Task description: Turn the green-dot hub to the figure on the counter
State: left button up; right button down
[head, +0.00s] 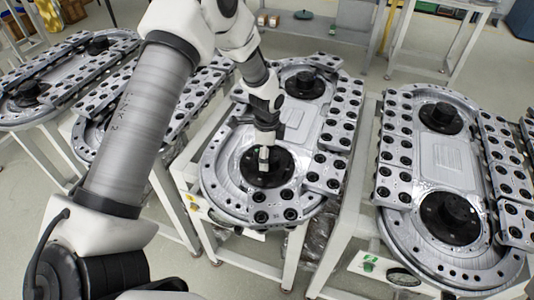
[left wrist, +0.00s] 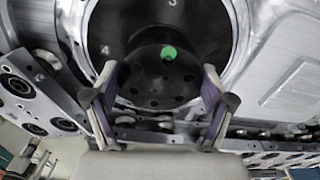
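The black hub (head: 278,178) sits at the near end of the middle ring track. In the left wrist view the round hub (left wrist: 155,90) has several holes and a green dot (left wrist: 169,53) at its upper right. A figure 4 is on the dark disc (left wrist: 104,50) to its upper left, and a partly cut-off figure, seemingly 3, is at the top. My left gripper (head: 264,158) is above the hub; in the wrist view its fingers (left wrist: 160,82) are spread on either side of it. Contact is unclear. I cannot make out a counter figure. My right gripper is out of view.
A similar track (head: 441,157) stands at right with two black hubs, and others stand at left. A small green-and-white plate (head: 368,263) is on the right stand's front. Drilled metal blocks (head: 328,160) line the middle track. Floor shows between the stands.

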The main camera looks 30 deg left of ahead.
pick_arm(q)
jog(key=shift+n, duration=0.4)
jog(key=shift+c, duration=0.3)
jog(key=n+p, duration=0.1)
jog(key=n, duration=0.2)
jog(key=shift+s, duration=0.1)
jog(key=n+p, duration=0.1)
jog(key=n, duration=0.4)
jog(key=n+p, duration=0.1)
jog(key=n, duration=0.3)
jog(key=shift+f+n, duration=0.1)
jog(key=shift+n, duration=0.2)
jog(key=shift+n+p, duration=0.8)
jog(key=shift+n, duration=1.4)
jog(key=o, duration=1)
